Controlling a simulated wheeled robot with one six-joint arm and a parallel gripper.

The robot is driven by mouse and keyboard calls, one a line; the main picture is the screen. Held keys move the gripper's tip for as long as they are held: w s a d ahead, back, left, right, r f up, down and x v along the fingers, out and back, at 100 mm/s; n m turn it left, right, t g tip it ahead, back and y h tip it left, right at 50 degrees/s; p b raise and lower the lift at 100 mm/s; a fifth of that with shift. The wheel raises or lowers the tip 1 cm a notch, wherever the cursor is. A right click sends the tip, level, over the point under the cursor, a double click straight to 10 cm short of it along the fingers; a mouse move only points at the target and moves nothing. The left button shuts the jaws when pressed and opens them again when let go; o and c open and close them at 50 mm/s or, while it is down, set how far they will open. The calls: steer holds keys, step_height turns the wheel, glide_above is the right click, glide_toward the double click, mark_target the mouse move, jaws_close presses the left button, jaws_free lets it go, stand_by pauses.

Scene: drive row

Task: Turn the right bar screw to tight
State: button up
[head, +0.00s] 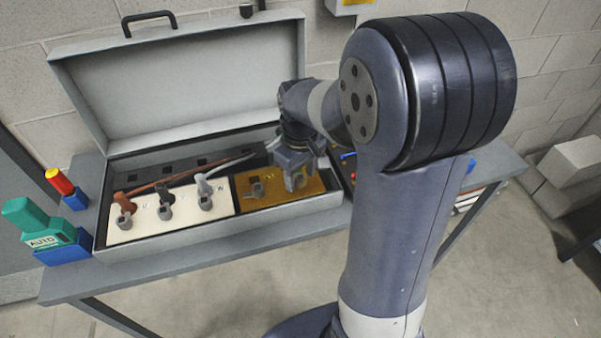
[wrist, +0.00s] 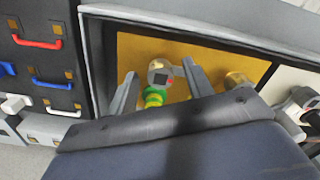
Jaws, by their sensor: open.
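The brass-yellow panel (head: 283,199) lies in the right part of the open case. My gripper (head: 296,180) is over the right end of this panel in the head view and hides most of the right bar screw. In the wrist view my open gripper (wrist: 160,77) has one finger on each side of the right bar screw (wrist: 158,68). Its round grey end has a dark square and a red mark, with a green and yellow banded part below. I cannot tell whether a finger touches it. The left bar screw (head: 257,188) stands beside it, clear of my gripper.
The grey case (head: 100,252) stands on a table, lid up behind. A white panel (head: 150,222) with several levers is left of the brass panel. A green AUTO block (head: 40,228) and a red-yellow knob (head: 60,182) stand left.

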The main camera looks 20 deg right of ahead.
steer(key=c, duration=0.9)
